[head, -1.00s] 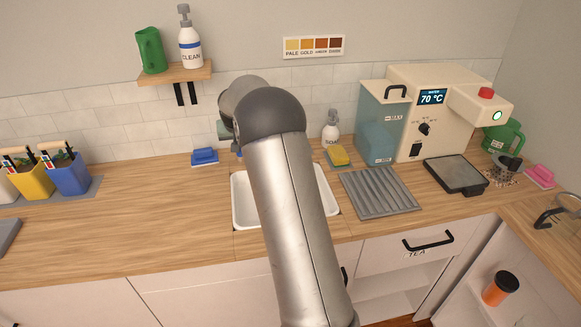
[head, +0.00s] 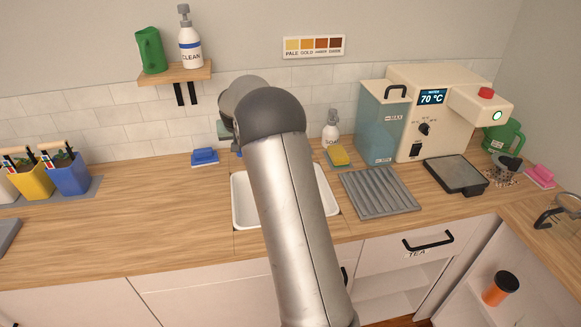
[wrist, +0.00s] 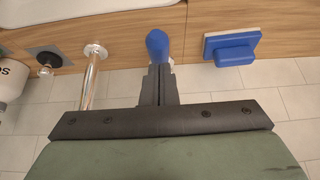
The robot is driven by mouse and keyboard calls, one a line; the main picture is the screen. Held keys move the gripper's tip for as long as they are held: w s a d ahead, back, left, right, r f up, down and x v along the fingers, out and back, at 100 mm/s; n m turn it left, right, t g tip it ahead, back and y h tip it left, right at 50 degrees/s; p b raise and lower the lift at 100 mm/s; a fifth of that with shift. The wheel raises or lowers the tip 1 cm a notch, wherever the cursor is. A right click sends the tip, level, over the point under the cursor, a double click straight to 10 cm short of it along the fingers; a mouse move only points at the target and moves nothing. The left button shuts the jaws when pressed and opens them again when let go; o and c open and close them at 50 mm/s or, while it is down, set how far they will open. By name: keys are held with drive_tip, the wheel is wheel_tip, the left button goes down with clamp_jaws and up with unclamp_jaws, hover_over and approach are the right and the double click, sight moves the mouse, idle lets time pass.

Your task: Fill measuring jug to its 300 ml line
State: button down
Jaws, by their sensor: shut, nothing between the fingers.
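My gripper (wrist: 160,82) shows in the wrist view with its dark fingers shut and nothing between them. The rounded blue end of a fitting (wrist: 157,44), possibly a tap lever, lies right at the fingertips; I cannot tell whether they touch it. A chrome pipe (wrist: 92,75), apparently the tap, stands beside it. In the head view my arm covers the tap and much of the white sink (head: 243,205). No measuring jug with a readable 300 ml line shows. A clear vessel with a dark handle (head: 556,213) is partly in view at the right edge; I cannot tell whether it is the jug.
A ridged grey rack (head: 380,192) and a water machine reading 70 °C (head: 432,97) are to the right.

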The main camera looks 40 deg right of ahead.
drive_tip(key=shift+f, duration=0.15)
drive_tip(key=shift+f+b, duration=0.6)
drive_tip(key=shift+f, duration=0.05)
drive_tip(key=shift+r+p, duration=2.05)
drive_tip(key=shift+r, duration=1.6)
